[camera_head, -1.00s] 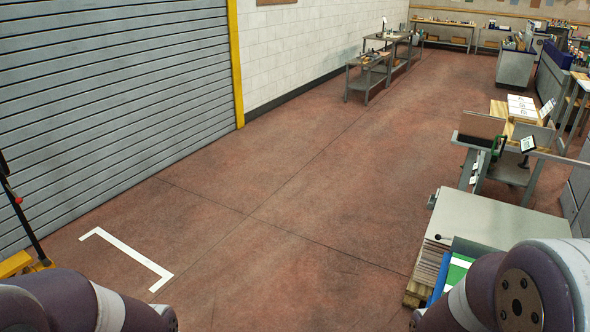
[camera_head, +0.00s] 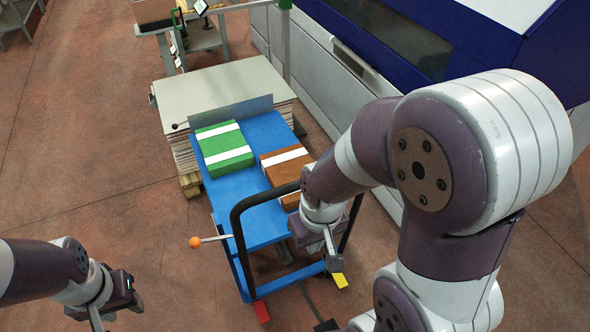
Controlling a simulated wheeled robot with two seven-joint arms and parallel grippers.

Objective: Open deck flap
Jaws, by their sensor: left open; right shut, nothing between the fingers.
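A blue cart deck (camera_head: 262,222) stands in the middle of the view, with a grey upright plate (camera_head: 231,113) across its far end. I cannot tell for sure whether this plate is the deck flap. A lever with an orange knob (camera_head: 195,242) sticks out from the deck's left side. My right gripper (camera_head: 333,258) is shut and empty, over the near right of the cart by the black handle; whether it touches is unclear. My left gripper (camera_head: 96,322) is open and empty at the bottom left, away from the cart, its tips partly cut off.
A green block (camera_head: 222,147) and a brown block (camera_head: 287,166), both with white bands, lie on the deck. A black handle (camera_head: 238,235) rises at the near end. A grey-topped stack (camera_head: 195,90) stands behind, a blue-and-white machine (camera_head: 400,50) at right. Floor at left is clear.

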